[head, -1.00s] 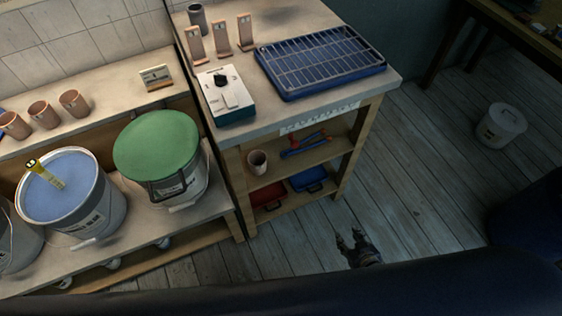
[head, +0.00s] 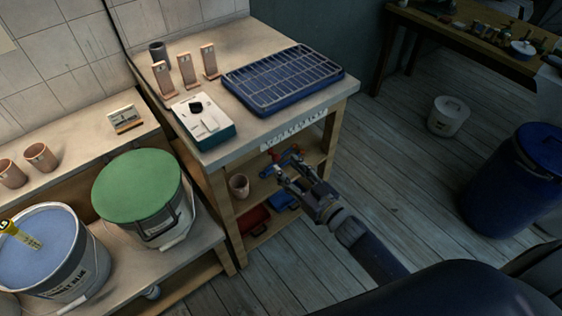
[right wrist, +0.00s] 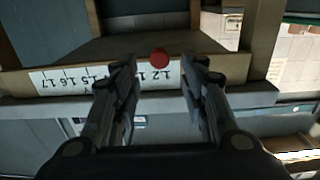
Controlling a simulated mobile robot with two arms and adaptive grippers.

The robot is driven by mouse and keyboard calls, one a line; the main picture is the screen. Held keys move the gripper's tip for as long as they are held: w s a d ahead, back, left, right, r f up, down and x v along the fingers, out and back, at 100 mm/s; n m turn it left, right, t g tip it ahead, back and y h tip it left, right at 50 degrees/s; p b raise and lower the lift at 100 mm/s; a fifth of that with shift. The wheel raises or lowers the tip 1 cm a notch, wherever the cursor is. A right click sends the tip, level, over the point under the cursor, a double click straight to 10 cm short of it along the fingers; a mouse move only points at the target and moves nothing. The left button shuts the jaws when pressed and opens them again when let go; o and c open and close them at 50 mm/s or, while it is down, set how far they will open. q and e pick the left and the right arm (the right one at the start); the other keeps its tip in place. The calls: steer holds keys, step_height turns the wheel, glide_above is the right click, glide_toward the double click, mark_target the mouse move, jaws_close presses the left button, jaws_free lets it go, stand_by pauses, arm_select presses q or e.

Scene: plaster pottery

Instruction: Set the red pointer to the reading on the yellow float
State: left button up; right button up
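The yellow float (head: 22,235) stands in the blue-filled bucket (head: 80,262) at the left edge of the head view; its reading is too small to make out. The number scale (head: 293,130) is a white strip on the front edge of the workbench. It also shows upside down in the right wrist view (right wrist: 60,80). The red pointer (right wrist: 159,59) is a round red knob at the scale, near 1.2 and 1.1. My right gripper (head: 286,169) is open in front of the bench. In the right wrist view its fingers (right wrist: 160,68) appear either side of the knob; contact is unclear.
On the bench are a blue rack tray (head: 283,80), a white-and-green box (head: 205,122) and several upright tiles (head: 187,72). A green-lidded bucket (head: 138,185) stands left. A blue barrel (head: 515,185) and white pail (head: 448,116) stand on the floor at right.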

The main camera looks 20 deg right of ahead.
mark_target(277, 159)
steer(key=shift+x, duration=1.9)
arm_select(q)
steer(key=shift+s+a, duration=0.45)
steer(key=shift+a, duration=0.2)
arm_select(e)
jaws_close()
arm_select(q)
steer(key=shift+d+f+b, duration=0.2)
steer(key=shift+f+b, duration=0.45)
arm_select(e)
steer(key=w+d, duration=0.4)
steer(key=d, duration=0.7)
steer(key=shift+d, duration=0.2)
jaws_free()
